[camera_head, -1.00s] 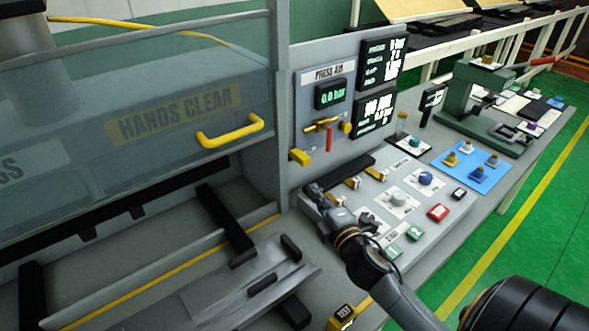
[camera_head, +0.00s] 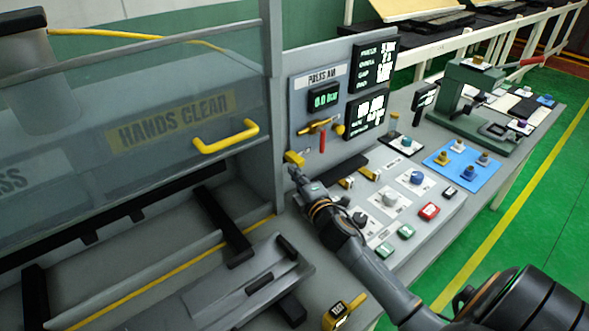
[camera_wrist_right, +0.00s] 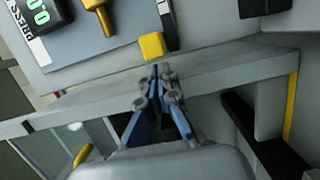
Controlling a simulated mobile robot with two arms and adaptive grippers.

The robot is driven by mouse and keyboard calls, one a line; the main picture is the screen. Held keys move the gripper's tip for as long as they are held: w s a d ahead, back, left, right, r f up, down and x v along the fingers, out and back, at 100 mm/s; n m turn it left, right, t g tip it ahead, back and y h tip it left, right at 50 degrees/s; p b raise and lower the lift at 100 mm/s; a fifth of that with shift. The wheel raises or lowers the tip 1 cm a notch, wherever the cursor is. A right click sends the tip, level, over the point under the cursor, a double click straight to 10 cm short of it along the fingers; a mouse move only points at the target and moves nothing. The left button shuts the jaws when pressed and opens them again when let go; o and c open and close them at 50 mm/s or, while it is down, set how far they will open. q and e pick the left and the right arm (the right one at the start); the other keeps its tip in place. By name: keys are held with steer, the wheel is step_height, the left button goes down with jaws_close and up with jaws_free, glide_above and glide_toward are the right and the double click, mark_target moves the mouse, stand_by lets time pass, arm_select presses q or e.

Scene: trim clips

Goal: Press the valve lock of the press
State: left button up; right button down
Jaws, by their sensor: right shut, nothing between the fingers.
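The press air panel (camera_head: 303,115) carries a brass valve (camera_head: 318,125) with a red lever (camera_head: 322,143) hanging down. A small yellow block (camera_head: 293,158) sticks out low on this panel; I take it to be the valve lock, though no label is readable. My right gripper (camera_head: 296,174) is shut and empty, its tips just below the yellow block. In the right wrist view the shut fingertips (camera_wrist_right: 157,72) sit close beneath the yellow block (camera_wrist_right: 152,46); I cannot tell if they touch. My left gripper is not in view.
A glass guard with a yellow handle (camera_head: 227,137) stands left of the panel. A sloped console (camera_head: 400,200) with blue, grey, red and green buttons lies right of my right arm. A yellow-and-black device (camera_head: 340,314) sits at the front. A green hand press (camera_head: 470,105) stands farther right.

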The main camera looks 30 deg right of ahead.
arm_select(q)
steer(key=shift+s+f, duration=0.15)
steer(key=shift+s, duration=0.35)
arm_select(e)
steer(key=w+d, duration=0.1)
steer(key=d, duration=0.5)
steer(key=shift+d, duration=0.4)
steer(key=shift+r, duration=0.1)
